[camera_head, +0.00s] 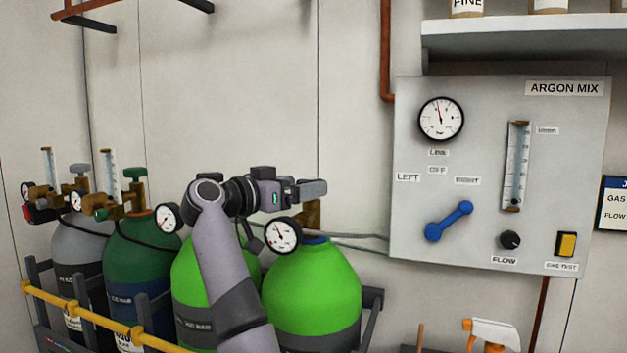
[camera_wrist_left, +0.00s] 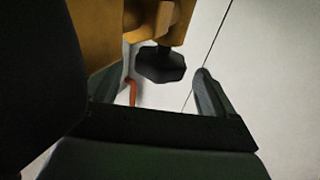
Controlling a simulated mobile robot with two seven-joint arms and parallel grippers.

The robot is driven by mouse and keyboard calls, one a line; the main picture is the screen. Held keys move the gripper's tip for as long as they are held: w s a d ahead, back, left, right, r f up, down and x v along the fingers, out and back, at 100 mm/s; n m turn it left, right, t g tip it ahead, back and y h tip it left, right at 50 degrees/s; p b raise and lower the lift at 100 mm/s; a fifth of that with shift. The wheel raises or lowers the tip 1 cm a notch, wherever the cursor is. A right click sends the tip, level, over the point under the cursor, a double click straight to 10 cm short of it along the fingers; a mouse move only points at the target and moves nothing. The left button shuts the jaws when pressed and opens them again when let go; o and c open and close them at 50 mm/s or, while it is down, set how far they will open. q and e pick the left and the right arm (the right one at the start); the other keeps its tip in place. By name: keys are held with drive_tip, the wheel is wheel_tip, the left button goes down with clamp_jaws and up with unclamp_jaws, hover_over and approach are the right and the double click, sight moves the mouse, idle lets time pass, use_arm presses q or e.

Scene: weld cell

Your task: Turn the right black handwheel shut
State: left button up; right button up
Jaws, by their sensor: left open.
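The right black handwheel (camera_wrist_left: 160,65) shows in the left wrist view on a brass valve (camera_wrist_left: 160,18), between and beyond the fingers. In the head view my gripper hides the wheel; part of the brass valve (camera_head: 311,215) shows below it, above the right bright green cylinder (camera_head: 312,290). My left gripper (camera_head: 312,188) is open, at the height of the valve top, its fingers pointing right. In the left wrist view, the gripper (camera_wrist_left: 155,88) has a gap between its fingers. I cannot tell whether either finger touches the wheel. My right gripper is not in view.
A round gauge (camera_head: 283,235) sits close below my gripper. Another bright green cylinder (camera_head: 190,300) is partly behind my arm. Dark green (camera_head: 135,250) and grey (camera_head: 82,245) cylinders stand left, behind a yellow rail (camera_head: 90,318). The argon panel (camera_head: 490,240) is right.

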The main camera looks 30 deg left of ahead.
use_arm(q)
drive_tip(key=shift+p+x, duration=0.45)
drive_tip(key=shift+x, duration=1.45)
drive_tip(key=c, duration=1)
